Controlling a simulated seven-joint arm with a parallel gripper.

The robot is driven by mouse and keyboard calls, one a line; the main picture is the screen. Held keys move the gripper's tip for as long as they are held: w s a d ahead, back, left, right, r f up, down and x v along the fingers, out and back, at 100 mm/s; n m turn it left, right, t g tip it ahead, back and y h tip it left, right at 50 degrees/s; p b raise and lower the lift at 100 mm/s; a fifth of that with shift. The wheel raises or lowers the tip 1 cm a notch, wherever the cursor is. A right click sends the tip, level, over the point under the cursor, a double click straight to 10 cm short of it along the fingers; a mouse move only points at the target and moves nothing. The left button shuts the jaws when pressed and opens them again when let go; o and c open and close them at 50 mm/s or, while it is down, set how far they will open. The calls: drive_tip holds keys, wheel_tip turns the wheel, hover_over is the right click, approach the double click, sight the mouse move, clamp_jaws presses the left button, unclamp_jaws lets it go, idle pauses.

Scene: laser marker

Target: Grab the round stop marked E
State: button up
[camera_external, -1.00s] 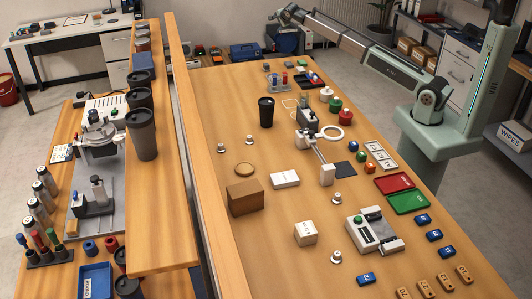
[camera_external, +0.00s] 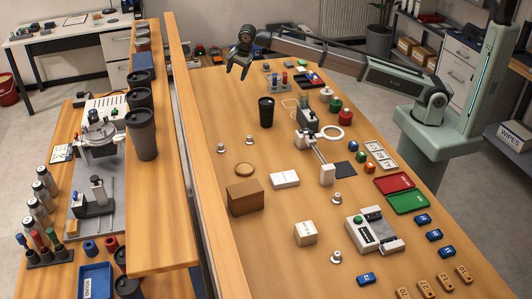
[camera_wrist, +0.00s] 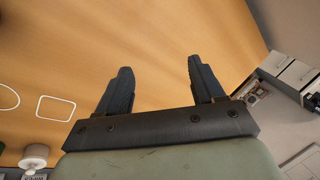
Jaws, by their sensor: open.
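My gripper (camera_external: 237,73) is open and empty above the far left of the wooden table; its two dark fingers also show in the wrist view (camera_wrist: 160,66), with bare wood beyond them. All stand apart from my gripper.
A tall divider (camera_external: 185,130) runs along the table's left. A black cup (camera_external: 266,112), a brown box (camera_external: 244,196), a white box (camera_external: 305,233) and a metal device with an arm (camera_external: 326,172) stand on the table. Red (camera_external: 394,183) and green (camera_external: 408,202) trays lie right.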

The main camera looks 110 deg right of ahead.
drive_tip(key=w+a+n+y, duration=0.2)
drive_tip(key=w+a, duration=0.1)
drive_tip(key=a, duration=1.3)
drive_tip(key=n+g+y, duration=0.1)
drive_tip(key=n+g, duration=0.1)
hover_over(249, 137)
wheel_tip(249, 137, down, 13)
drive_tip(key=shift+s+d+f, duration=0.1)
drive_tip(key=shift+d, duration=0.05)
drive_tip(key=c, duration=1.2)
